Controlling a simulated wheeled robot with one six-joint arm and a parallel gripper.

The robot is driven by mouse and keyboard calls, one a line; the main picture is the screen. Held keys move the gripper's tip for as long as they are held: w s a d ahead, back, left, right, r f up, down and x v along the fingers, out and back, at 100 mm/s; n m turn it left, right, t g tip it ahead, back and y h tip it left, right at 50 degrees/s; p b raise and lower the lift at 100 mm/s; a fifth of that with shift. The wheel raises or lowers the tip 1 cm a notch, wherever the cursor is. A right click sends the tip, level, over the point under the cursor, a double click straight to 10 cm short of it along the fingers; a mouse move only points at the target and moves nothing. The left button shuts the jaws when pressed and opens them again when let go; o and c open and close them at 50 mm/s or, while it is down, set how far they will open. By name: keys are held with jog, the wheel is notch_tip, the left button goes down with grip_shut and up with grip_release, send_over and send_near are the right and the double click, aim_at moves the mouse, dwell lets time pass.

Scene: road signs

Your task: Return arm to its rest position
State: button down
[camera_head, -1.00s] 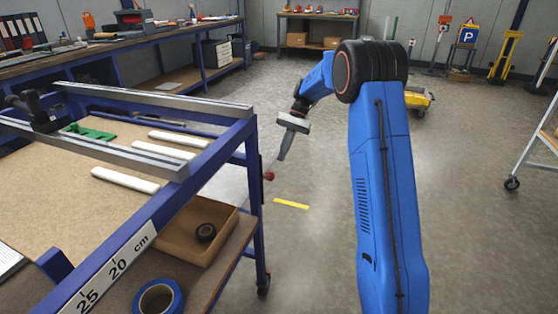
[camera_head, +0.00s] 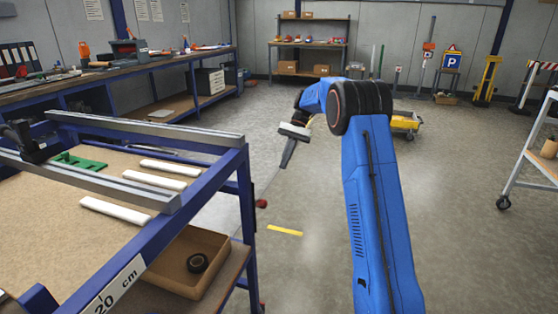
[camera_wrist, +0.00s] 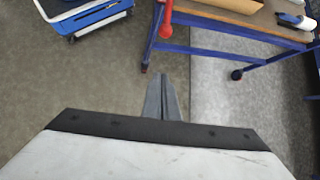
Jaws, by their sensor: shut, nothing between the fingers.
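My blue arm rises at the right of the head view and bends left at its top. My gripper (camera_head: 287,160) hangs from it over open floor, pointing down, to the right of the blue-framed workbench (camera_head: 241,215). In the wrist view my gripper (camera_wrist: 162,80) has its fingers together, with nothing between them. The floor shows below it.
White bars (camera_head: 115,211) and a green part (camera_head: 79,162) lie on the workbench top. A white-framed cart (camera_head: 520,160) stands at the right. The middle floor is clear.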

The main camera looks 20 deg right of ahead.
jog(key=shift+r, duration=0.1)
jog(key=s+a+r+n+t+h, duration=0.2)
jog(key=s+r, duration=0.4)
jog(key=s, duration=0.6)
jog(key=s+a+r+n+t+h, duration=0.15)
jog(key=s+r, duration=0.45)
jog(key=s, duration=0.6)
jog(key=s+f+n+t+h, duration=0.1)
jog(key=s+f+n+t, duration=0.1)
jog(key=s, duration=1.1)
jog(key=s+d+f+n+t+h, duration=0.1)
jog(key=s+f+t, duration=0.3)
jog(key=s, duration=1)
notch_tip(320, 180, down, 2)
jog(key=shift+f+n, duration=0.1)
jog(key=shift+n, duration=0.55)
